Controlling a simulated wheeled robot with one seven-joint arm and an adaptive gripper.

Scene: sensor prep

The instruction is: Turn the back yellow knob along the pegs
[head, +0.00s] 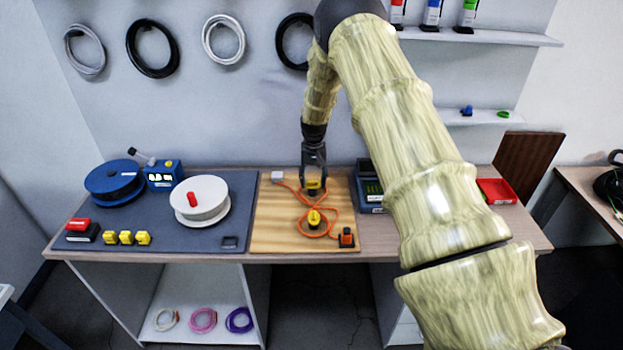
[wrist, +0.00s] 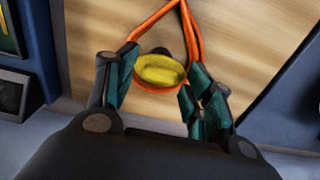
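The back yellow knob (head: 314,184) sits on the wooden board (head: 275,232), right under my gripper (head: 314,174). In the wrist view the knob (wrist: 160,70) is a yellow oval with an orange rim and a dark part behind it. It lies between my two dark green fingertips (wrist: 160,72), which are apart on its left and right. I cannot tell whether either finger touches it. An orange cable (wrist: 150,20) runs close by the knob. A second yellow knob (head: 314,217) stands nearer the front edge, with the cable around it. The pegs are not clearly visible.
A white plug (head: 277,176) and an orange-black block (head: 346,237) lie on the board. A dark blue device (head: 370,190) stands just right of it. A white reel (head: 200,205) and yellow blocks (head: 126,237) are on the grey mat to the left.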

